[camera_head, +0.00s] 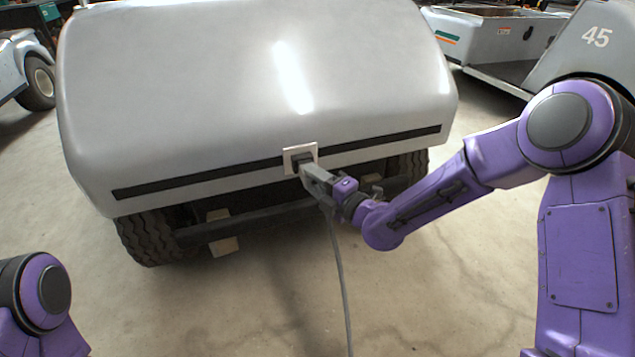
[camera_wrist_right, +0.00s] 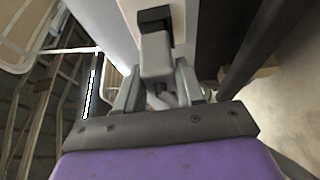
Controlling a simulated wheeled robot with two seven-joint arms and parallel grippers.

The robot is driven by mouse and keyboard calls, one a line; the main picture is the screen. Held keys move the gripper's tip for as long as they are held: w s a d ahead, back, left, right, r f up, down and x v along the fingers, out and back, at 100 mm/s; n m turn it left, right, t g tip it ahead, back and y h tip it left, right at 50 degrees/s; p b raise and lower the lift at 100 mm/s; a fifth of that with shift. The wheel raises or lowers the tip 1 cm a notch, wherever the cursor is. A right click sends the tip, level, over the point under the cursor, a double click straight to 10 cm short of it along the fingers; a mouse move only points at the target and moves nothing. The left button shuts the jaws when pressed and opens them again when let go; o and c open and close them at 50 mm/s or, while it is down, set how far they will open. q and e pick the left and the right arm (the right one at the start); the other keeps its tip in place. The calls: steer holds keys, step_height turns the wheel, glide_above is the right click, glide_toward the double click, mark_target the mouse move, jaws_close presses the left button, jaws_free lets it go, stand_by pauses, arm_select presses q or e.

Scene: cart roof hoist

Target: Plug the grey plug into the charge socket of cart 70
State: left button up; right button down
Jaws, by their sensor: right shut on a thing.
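A grey cart (camera_head: 240,80) with a rounded body stands in front of me; no number shows on the part in view. Its charge socket (camera_head: 303,159) is dark, on a pale square plate (camera_head: 289,154) at the lower edge of the body. My right gripper (camera_head: 321,181) is shut on the grey plug (camera_wrist_right: 157,52), which points at the socket. In the right wrist view the plug's front end meets the black socket (camera_wrist_right: 154,18); I cannot tell how deep it sits. A grey cable (camera_head: 340,270) hangs from the plug. My left gripper is out of view.
A cart marked 45 (camera_head: 580,52) stands at the back right, and part of another cart (camera_head: 18,60) shows at the left. A dark bumper bar (camera_head: 260,218) runs below the socket, near my right wrist. The floor in front is clear.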

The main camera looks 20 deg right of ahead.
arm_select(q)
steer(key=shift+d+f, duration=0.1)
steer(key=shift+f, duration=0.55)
arm_select(e)
steer(key=shift+w+f, duration=0.35)
steer(key=shift+w, duration=0.4)
steer(key=c, duration=0.6)
jaws_free()
steer(key=shift+d, duration=0.1)
arm_select(q)
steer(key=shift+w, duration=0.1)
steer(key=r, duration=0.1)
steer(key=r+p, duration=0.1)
steer(key=p, duration=0.1)
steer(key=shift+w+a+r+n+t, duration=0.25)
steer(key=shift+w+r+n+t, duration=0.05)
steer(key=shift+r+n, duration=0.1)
arm_select(e)
steer(key=v, duration=1)
steer(key=shift+s+d+r, duration=0.15)
steer(key=shift+s+r, duration=0.15)
steer(key=shift+r, duration=0.05)
